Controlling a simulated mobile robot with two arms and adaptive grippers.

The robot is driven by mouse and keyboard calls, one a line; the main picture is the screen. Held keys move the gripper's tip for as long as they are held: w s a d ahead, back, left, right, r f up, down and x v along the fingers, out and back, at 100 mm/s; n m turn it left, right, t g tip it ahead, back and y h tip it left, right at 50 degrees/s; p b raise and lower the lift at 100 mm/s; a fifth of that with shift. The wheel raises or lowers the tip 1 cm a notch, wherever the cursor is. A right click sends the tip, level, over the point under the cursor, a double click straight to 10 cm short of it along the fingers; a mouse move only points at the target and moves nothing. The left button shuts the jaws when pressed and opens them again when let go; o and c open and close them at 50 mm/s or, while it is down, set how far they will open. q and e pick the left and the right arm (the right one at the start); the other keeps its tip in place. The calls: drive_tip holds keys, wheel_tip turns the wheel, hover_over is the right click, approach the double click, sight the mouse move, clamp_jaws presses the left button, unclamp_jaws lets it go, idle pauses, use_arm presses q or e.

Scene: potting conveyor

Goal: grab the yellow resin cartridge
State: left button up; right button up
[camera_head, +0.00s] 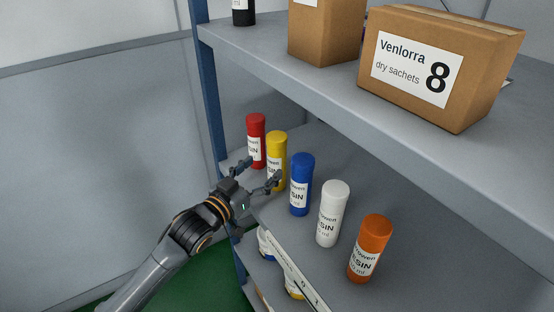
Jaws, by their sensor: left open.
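The yellow resin cartridge (277,150) stands upright on the middle shelf, between a red cartridge (256,135) and a blue cartridge (301,188). My left gripper (263,172) is open at the shelf's front edge, in front of the yellow cartridge. One finger overlaps the lower part of the red cartridge and the other overlaps the lower right of the yellow one. I cannot tell whether either finger touches. The label of the yellow cartridge is partly hidden. My right gripper is not in view.
A white cartridge (332,214) and an orange cartridge (370,250) stand farther right along the same shelf (420,220). The upper shelf holds boxes, one marked 8 (440,65), and overhangs the row. A blue post (208,90) stands left. Yellow-and-white containers (294,286) sit below.

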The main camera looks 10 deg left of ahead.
sight(271, 161)
use_arm(q)
drive_tip(key=shift+x, duration=0.85)
drive_tip(key=shift+w+d+r+p, duration=0.1)
drive_tip(key=shift+w+d+p, duration=0.2)
drive_tip(key=shift+w, duration=0.2)
drive_tip(key=x, duration=0.2)
drive_tip(key=p+x, duration=0.1)
drive_tip(key=x, duration=0.1)
drive_tip(key=shift+f, duration=0.25)
drive_tip(key=c, duration=1.4)
drive_tip(key=shift+r, duration=0.1)
clamp_jaws()
